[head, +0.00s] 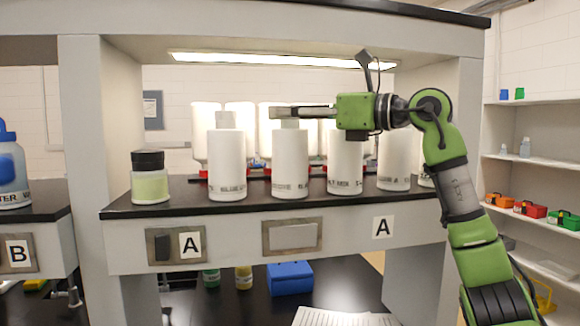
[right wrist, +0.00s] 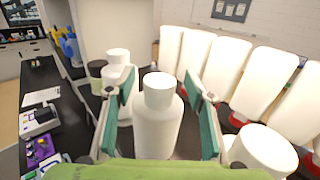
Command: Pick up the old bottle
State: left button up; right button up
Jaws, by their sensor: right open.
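Several white bottles stand in a row on the black shelf. None is visibly marked as old. My right gripper (head: 282,112) reaches in from the right at the height of the neck of the second white bottle (head: 290,163) from the left. In the right wrist view, the open fingers of the right gripper (right wrist: 161,80) stand on either side of this white bottle (right wrist: 158,125), with gaps at its neck. The bottle is upright on the shelf. Another white bottle (head: 227,165) stands just left of it. My left gripper is not in view.
A jar with a black lid (head: 150,178) stands at the shelf's left. More white bottles (head: 345,165) stand close on the right, and inverted white containers with red bases (head: 205,135) line the back. An upper shelf (head: 300,22) hangs above the arm.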

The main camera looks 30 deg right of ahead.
jog(key=shift+w+a, duration=0.25)
jog(key=shift+w, duration=0.2)
jog(key=shift+s, duration=0.2)
jog(key=c, duration=0.5)
grip_shut()
jog(key=shift+r, duration=0.1)
